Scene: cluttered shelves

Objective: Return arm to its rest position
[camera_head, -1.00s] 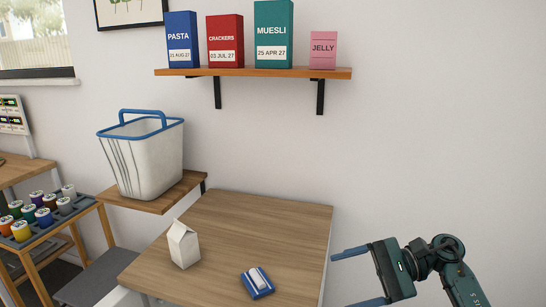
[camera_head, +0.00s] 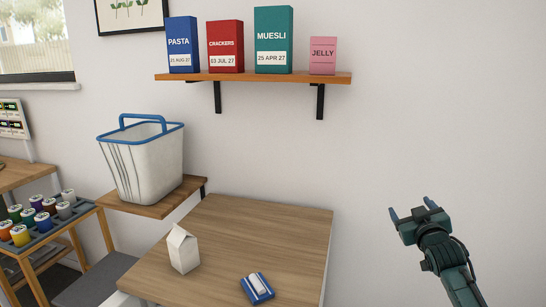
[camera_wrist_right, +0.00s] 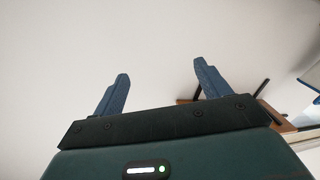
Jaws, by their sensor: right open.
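My right gripper (camera_head: 411,208) is at the right of the head view, in front of the bare wall. It points up and a little left, away from the table. Its two blue fingers are spread with nothing between them. My left gripper shows in neither view.
A wooden table (camera_head: 225,240) holds a white carton (camera_head: 183,250) and a blue item (camera_head: 257,288). A wall shelf (camera_head: 260,78) carries the pasta, crackers, muesli and jelly boxes. A white basket (camera_head: 145,165) stands on a lower shelf. The wall around my right gripper is clear.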

